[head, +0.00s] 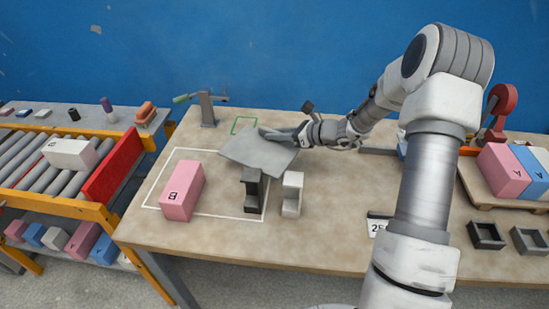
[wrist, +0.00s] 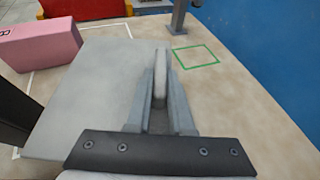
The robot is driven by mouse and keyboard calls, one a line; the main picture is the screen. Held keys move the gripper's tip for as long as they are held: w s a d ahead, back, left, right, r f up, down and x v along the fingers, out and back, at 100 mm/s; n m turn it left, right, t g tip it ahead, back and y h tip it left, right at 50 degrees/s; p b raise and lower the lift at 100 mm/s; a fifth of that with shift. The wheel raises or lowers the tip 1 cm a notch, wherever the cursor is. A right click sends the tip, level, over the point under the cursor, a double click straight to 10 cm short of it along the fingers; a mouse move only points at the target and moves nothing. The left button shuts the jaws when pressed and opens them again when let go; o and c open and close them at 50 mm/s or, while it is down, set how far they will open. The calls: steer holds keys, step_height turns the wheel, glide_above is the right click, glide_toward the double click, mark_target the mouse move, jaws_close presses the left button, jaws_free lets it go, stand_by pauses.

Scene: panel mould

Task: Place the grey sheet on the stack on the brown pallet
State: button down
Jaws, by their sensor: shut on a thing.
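The grey sheet (head: 250,152) is a flat, pale square held above the left part of the table. My gripper (head: 272,134) is shut on its right edge, and the sheet slopes a little. In the wrist view the sheet (wrist: 85,100) spreads left from my gripper (wrist: 160,70). The brown pallet (head: 482,198) is at the far right of the table, well away from my gripper. On it stands the stack of pink and blue boxes (head: 505,172) marked A, partly cut off by the picture edge.
A pink box (head: 182,190) marked B stands in a white outline. A black bracket (head: 252,190) and a light grey bracket (head: 292,195) stand just in front of the sheet. A green outline (head: 243,124) and a clamp (head: 207,108) are behind. Two small trays (head: 486,235) sit front right.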

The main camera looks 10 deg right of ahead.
step_height(320, 180, down, 7)
steer(key=shift+f+b, duration=0.2)
steer(key=shift+b, duration=0.3)
steer(key=shift+f, duration=0.15)
steer(key=c, duration=0.8)
jaws_free()
